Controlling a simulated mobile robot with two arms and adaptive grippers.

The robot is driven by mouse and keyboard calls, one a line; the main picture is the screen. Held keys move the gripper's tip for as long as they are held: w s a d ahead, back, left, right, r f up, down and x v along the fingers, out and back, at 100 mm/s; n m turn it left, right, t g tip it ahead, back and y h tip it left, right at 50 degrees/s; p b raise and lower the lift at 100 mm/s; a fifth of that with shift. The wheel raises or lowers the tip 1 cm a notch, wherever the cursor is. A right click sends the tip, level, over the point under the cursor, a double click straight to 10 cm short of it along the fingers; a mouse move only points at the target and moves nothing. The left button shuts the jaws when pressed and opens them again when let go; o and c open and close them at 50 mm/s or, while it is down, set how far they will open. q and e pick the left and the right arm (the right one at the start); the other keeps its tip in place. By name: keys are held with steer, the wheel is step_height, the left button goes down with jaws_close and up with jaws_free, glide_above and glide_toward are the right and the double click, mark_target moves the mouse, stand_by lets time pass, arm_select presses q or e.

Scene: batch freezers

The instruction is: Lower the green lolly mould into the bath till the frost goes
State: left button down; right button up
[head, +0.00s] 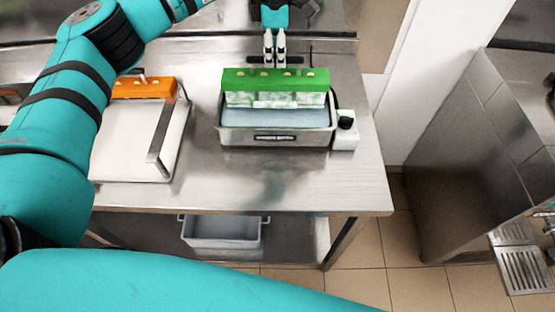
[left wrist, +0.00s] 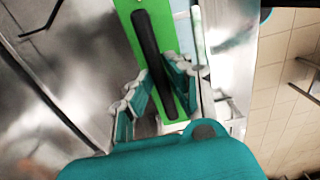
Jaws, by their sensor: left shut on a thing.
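The green lolly mould (head: 275,80) is level over the bath (head: 276,139), a steel tank of pale blue water with a control box on its right side. White frost covers the mould's lower bodies (head: 275,98). Their lower ends are at or just above the water; I cannot tell if they touch. My left gripper (head: 275,55) is above the mould, shut on its dark handle. In the left wrist view the fingers of the left gripper (left wrist: 157,85) sit either side of the black handle bar (left wrist: 158,65) on the green top (left wrist: 128,22). My right gripper is out of view.
A grey bin (head: 222,232) is on the shelf below. The steel table (head: 300,185) is clear in front of the bath.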

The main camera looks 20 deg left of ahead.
mark_target(276, 75)
arm_select(q)
steer(key=shift+f+b, duration=2.5)
steer(key=shift+f, duration=1.6)
stand_by(3.9)
